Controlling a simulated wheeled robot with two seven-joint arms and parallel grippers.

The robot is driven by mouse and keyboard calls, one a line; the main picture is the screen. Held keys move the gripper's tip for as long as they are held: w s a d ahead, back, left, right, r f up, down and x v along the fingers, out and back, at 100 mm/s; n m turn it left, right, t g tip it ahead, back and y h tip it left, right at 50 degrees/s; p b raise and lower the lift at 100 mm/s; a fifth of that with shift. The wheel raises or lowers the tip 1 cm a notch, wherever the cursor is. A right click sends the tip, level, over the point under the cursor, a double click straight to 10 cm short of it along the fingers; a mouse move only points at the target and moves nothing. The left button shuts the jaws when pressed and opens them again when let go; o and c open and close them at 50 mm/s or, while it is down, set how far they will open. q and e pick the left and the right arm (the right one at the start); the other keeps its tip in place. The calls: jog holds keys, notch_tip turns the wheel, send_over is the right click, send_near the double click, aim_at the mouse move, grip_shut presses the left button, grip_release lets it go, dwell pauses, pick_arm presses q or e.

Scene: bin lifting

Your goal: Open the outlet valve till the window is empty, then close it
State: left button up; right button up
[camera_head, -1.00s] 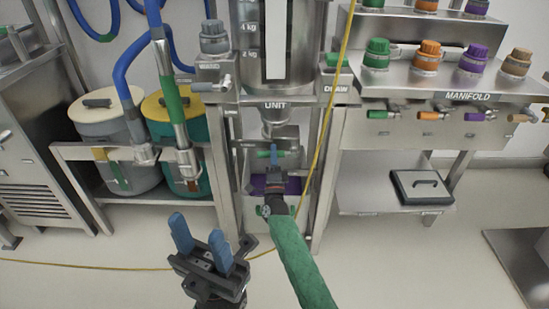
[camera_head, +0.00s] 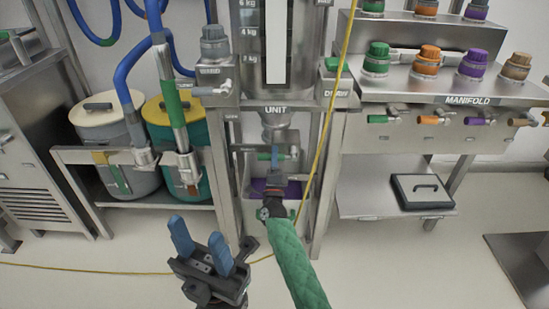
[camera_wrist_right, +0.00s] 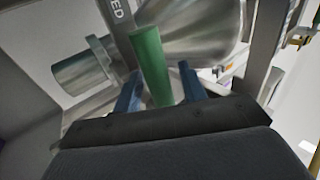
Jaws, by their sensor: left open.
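The outlet valve's green handle (camera_head: 264,156) is below the steel funnel (camera_head: 275,119) of the unit. My right gripper (camera_head: 273,157) is at this handle. In the right wrist view, the green handle (camera_wrist_right: 152,66) stands between my two blue fingers (camera_wrist_right: 160,88); a gap shows beside the right finger, and the left finger is close to or touching it. The window (camera_head: 276,40) is a pale upright strip in the steel vessel, with kg marks beside it; its level is unclear. My left gripper (camera_head: 205,250) is open and empty, low in front of the frame.
Two lidded drums (camera_head: 105,118) stand at left. The manifold (camera_head: 470,100) with coloured caps and valves is at right. A yellow cable (camera_head: 325,150) hangs just right of my right arm.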

jog(key=shift+s+f, duration=0.15)
jog(key=v, duration=0.7)
jog(key=shift+s+p, duration=0.2)
jog(key=shift+p, duration=0.15)
jog(key=shift+f, duration=0.1)
